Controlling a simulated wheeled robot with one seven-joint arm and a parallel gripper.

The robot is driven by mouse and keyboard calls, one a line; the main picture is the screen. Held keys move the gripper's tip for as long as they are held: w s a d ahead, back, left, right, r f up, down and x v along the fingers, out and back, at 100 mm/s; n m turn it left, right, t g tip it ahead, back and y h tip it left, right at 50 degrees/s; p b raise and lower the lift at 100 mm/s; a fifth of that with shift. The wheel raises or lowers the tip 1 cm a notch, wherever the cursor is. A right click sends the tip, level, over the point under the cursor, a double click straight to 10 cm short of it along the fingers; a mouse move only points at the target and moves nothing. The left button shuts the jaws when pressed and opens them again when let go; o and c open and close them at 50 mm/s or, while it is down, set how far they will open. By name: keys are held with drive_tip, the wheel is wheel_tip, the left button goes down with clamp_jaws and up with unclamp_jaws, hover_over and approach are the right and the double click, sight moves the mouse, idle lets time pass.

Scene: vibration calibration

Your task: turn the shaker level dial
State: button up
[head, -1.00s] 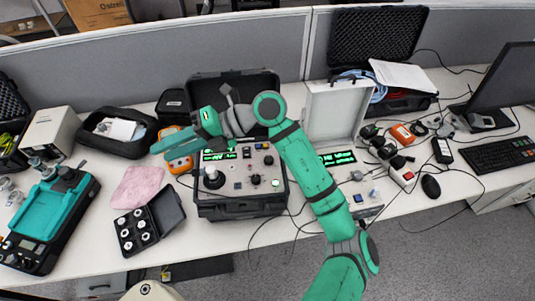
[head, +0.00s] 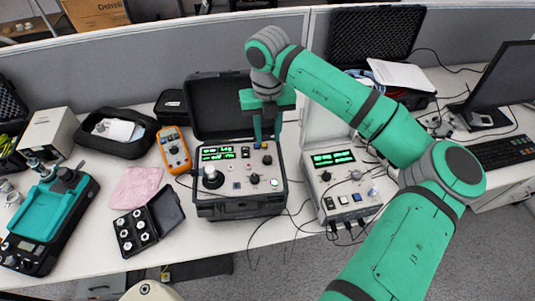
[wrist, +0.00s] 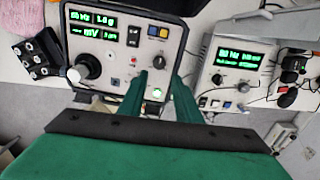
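The shaker unit is an open black case with a grey panel (head: 236,186), green displays (head: 218,153) and a round silver-and-black shaker head (head: 212,178). Its panel has a black knob (head: 254,178) at lower middle and another dark knob (head: 267,160) at upper right; labels are too small to tell which is the level dial. The upper knob shows just past my fingertips in the wrist view (wrist: 162,57); my left finger seems to hide the lower one there. My gripper (head: 267,140) points down over the panel's upper right, fingers apart and empty (wrist: 160,75).
A second instrument (head: 340,190) with a green display and silver knob stands close on the right, its pale lid raised. An orange multimeter (head: 173,150), a pink cloth (head: 136,187) and a black box of weights (head: 138,232) lie left. Cables hang at the front edge.

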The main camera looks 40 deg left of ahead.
sight(268, 158)
wheel_tip(268, 158, down, 10)
idle(0.5)
drive_tip(key=c, duration=0.8)
